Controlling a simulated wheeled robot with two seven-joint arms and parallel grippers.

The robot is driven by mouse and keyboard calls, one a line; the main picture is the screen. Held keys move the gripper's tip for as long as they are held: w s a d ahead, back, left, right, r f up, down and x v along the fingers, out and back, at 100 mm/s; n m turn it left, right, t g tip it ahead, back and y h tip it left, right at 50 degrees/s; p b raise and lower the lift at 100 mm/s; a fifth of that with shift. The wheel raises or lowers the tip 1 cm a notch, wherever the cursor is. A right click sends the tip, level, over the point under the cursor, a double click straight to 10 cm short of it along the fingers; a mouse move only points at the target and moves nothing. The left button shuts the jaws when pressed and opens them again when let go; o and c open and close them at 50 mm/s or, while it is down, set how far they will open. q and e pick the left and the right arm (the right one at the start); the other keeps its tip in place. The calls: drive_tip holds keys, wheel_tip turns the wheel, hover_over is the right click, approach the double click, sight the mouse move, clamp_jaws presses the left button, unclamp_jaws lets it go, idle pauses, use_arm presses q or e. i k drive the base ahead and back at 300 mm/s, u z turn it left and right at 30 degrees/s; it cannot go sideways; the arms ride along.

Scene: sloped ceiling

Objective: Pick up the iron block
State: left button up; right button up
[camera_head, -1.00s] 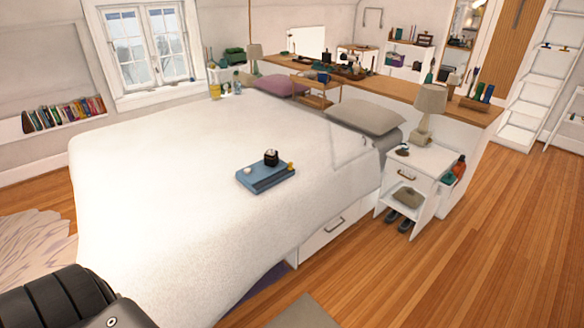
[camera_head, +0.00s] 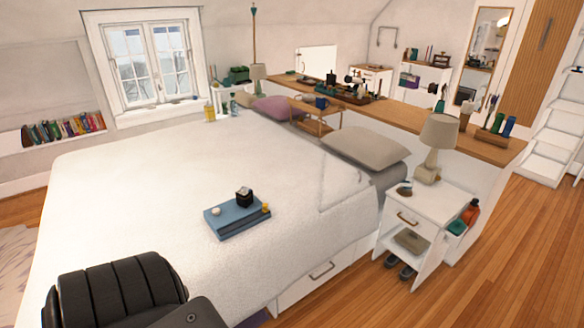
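A small dark block (camera_head: 244,197), which looks like the iron block, sits on top of a blue book or box (camera_head: 233,221) on the white bed. A small white round thing (camera_head: 216,211) and a small yellow thing (camera_head: 266,208) lie on the blue book on either side of the block. A black ribbed link of my arm shows at the bottom left, over the near part of the bed and apart from the book. Neither gripper's fingers are in view.
The wide bed (camera_head: 130,200) fills the middle. A white nightstand (camera_head: 435,206) with a lamp (camera_head: 438,135) stands at its right. A long wooden-topped counter (camera_head: 400,107) runs behind. Wooden floor (camera_head: 480,260) is open at the right.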

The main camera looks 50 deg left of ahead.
sight(245, 195)
drive_tip(key=i, duration=1.95)
drive_tip(key=u, duration=0.9)
drive_tip(key=i, duration=0.95)
drive_tip(key=u, duration=1.6)
drive_tip(key=i, duration=0.65)
drive_tip(key=u, duration=0.55)
